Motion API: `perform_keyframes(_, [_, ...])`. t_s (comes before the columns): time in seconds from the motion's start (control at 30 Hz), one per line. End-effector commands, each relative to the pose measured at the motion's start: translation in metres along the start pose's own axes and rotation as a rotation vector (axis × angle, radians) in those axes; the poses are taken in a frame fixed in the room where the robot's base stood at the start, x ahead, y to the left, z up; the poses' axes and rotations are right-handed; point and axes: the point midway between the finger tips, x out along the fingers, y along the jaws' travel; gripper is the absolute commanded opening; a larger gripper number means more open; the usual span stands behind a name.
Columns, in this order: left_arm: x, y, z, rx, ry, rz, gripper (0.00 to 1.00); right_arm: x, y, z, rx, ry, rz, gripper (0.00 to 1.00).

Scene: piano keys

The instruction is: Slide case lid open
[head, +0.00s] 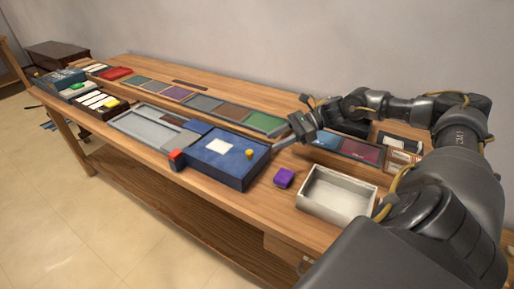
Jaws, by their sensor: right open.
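The case (150,130) lies on the wooden table, with a shallow grey recess showing at its left part. A blue lid (220,168) sits at its right end, with a white label and a small yellow knob (249,153) on top. A red block (177,157) is at the lid's left front corner. My right gripper (284,142) is open, just beyond the right back edge of the blue lid, and appears empty. Whether it touches the lid is hard to tell. My left gripper is out of view.
A purple block (284,178) and an open white box (336,194) stand right of the case. A row of coloured panels (205,103) lies behind it. Piano-like keys (101,101) and several small items are at the far left. My right arm covers the right side.

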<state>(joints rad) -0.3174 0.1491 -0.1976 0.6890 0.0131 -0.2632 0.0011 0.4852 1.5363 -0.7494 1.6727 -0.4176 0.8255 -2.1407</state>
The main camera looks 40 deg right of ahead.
Motion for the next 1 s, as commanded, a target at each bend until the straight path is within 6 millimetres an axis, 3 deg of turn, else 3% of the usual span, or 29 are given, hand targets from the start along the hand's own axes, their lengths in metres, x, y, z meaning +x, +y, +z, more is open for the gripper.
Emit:
perform_keyframes(0.2, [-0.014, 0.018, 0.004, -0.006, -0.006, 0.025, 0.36, 0.042, 0.001, 0.003, 0.000, -0.004, 0.004, 0.43])
perform_keyframes(0.4, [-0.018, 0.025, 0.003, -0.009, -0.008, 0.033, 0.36, 0.066, 0.000, 0.002, 0.000, -0.002, 0.002, 0.43])
perform_keyframes(0.8, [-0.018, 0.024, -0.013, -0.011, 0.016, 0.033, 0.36, 0.074, 0.000, 0.000, 0.000, 0.001, 0.002, 0.43])
perform_keyframes(1.0, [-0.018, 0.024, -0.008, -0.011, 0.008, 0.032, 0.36, 0.074, 0.000, 0.000, 0.000, 0.000, 0.001, 0.18])
